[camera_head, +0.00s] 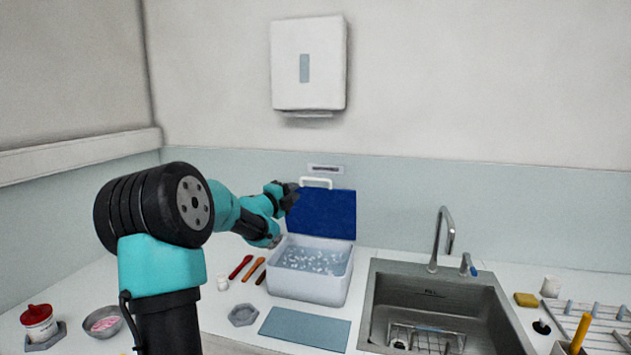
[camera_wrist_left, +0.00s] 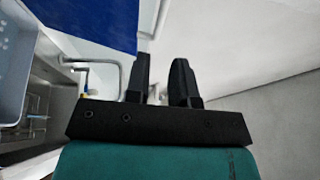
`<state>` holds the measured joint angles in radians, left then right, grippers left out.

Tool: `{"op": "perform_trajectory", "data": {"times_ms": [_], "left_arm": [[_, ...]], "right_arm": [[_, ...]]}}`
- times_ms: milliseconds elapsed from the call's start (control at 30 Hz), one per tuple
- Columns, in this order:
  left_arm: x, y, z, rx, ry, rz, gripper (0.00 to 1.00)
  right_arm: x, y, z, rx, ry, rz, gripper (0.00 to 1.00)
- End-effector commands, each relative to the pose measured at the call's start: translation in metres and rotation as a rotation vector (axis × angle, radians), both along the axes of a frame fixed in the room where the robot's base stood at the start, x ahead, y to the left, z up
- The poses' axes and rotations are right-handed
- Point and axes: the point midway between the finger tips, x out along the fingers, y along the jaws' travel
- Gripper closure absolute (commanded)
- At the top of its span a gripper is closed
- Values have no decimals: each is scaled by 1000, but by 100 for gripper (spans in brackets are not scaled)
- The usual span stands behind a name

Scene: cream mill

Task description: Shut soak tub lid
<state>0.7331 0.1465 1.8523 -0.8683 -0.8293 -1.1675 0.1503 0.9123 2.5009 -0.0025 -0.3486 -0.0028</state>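The soak tub (camera_head: 307,286) is a white box on the counter left of the sink, with liquid and small pale pieces inside. Its blue lid (camera_head: 325,214) stands open, upright at the tub's back, with a white handle (camera_head: 316,182) on its top edge. My left gripper (camera_head: 292,192) is by the lid's upper left corner, near the handle; I cannot tell whether it touches. In the left wrist view the two fingers (camera_wrist_left: 160,85) are apart with nothing seen between them, and the blue lid (camera_wrist_left: 90,18) is at the upper left. My right gripper is not in view.
The sink (camera_head: 430,305) with its faucet (camera_head: 446,235) is right of the tub. A grey-blue mat (camera_head: 305,329) and a hexagonal dish (camera_head: 243,315) lie in front. Red and orange tools (camera_head: 240,267) lie left of the tub. A metal bowl (camera_head: 103,322) and a red-capped jar (camera_head: 39,322) stand front left.

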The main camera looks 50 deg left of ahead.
Motion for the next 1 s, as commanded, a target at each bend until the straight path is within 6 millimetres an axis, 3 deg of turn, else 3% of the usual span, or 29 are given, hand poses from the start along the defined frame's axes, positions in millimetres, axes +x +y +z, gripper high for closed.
{"op": "perform_trajectory", "data": {"times_ms": [600, 800, 1000], "left_arm": [[101, 17, 10, 0, -1, -1, 77], [116, 20, 12, -2, -1, -1, 77], [117, 20, 12, -1, -1, 0, 77]], "right_arm": [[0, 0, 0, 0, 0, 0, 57], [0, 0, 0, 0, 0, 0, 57], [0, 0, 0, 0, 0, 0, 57]]}}
